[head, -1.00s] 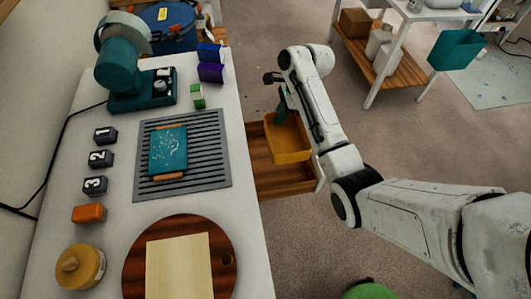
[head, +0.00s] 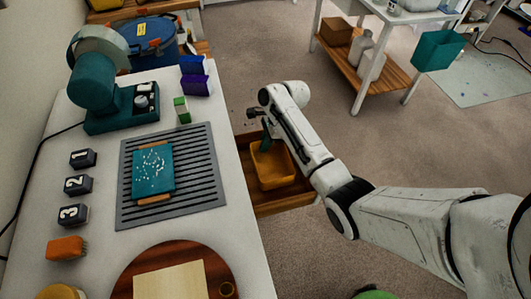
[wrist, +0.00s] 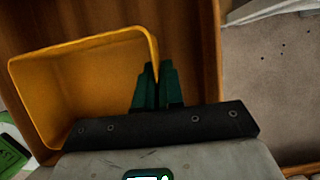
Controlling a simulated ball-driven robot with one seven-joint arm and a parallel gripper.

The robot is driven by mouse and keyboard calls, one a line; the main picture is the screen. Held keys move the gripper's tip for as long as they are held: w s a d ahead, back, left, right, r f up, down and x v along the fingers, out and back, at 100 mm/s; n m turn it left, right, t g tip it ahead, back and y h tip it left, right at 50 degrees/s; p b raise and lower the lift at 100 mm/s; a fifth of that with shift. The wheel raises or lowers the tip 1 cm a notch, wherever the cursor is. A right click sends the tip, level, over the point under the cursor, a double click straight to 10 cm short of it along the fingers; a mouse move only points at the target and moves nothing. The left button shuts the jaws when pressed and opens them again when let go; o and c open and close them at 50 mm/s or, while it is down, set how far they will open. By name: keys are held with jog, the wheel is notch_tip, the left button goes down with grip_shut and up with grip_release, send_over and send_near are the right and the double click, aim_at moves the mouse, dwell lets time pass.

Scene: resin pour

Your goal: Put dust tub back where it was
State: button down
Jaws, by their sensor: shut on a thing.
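The dust tub is the open orange-yellow box (head: 272,166) beside the right edge of the workbench. It is low, over or inside an open wooden drawer (head: 243,143); whether it touches the drawer floor I cannot tell. In the wrist view the tub (wrist: 90,88) is empty and slightly tilted in the picture, with the wooden drawer (wrist: 195,50) around it.
On the bench are a slotted grey grate (head: 205,190) with a teal speckled panel (head: 153,170), numbered blocks (head: 78,185), a teal machine (head: 95,95) and a round wooden board (head: 125,285). A white shelf table (head: 385,80) stands at back right. Open floor lies between.

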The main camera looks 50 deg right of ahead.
jog(key=shift+f, duration=2)
jog(key=shift+f, duration=0.2)
jog(key=c, duration=1.3)
grip_release()
jog(key=shift+o, duration=0.2)
jog(key=shift+r, duration=0.1)
jog(key=v, duration=1.2)
jog(key=shift+d, duration=0.1)
